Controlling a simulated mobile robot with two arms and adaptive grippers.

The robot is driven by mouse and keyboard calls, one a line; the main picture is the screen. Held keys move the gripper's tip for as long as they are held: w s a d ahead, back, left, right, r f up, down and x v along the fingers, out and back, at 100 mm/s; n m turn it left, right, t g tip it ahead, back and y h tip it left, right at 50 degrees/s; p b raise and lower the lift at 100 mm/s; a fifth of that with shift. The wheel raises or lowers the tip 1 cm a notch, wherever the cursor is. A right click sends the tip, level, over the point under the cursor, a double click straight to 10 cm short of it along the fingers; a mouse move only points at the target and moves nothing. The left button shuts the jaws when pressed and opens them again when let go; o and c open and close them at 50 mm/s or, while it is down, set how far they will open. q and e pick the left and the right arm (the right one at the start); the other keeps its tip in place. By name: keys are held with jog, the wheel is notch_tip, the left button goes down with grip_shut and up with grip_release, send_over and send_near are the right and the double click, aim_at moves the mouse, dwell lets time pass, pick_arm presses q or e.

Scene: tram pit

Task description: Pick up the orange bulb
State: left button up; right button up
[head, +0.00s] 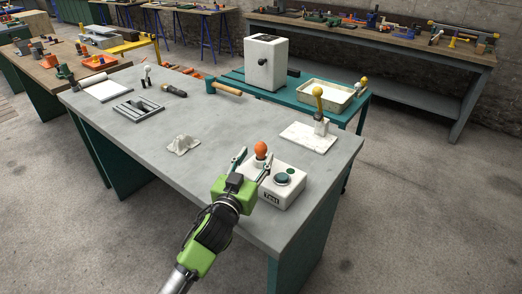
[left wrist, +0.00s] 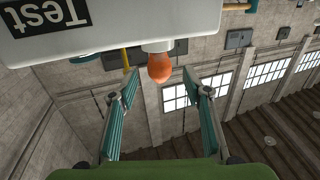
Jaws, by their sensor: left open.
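The orange bulb (head: 261,150) stands upright in a socket on the white test box (head: 272,187), near the front right edge of the grey table. In the left wrist view the bulb (left wrist: 160,68) hangs upside down from the box's socket, between and just beyond the two finger pads. My left gripper (head: 253,162) is open, its fingers on either side of the bulb in the head view. In the left wrist view the left gripper (left wrist: 163,88) shows gaps between both pads and the bulb. My right gripper is not in view.
A green button (head: 282,179) sits on the box beside the bulb. A white plate with a yellow-knobbed lever (head: 318,100) stands to the right.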

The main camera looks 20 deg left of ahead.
aim_at(259, 152)
pick_arm(q)
jog(key=w+p, duration=0.1)
jog(key=w, duration=0.3)
jog(key=shift+w+d, duration=0.1)
jog(key=shift+w, duration=0.45)
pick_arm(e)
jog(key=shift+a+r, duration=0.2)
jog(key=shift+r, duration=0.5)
pick_arm(q)
jog(key=c, duration=1.2)
jog(key=shift+r, duration=0.15)
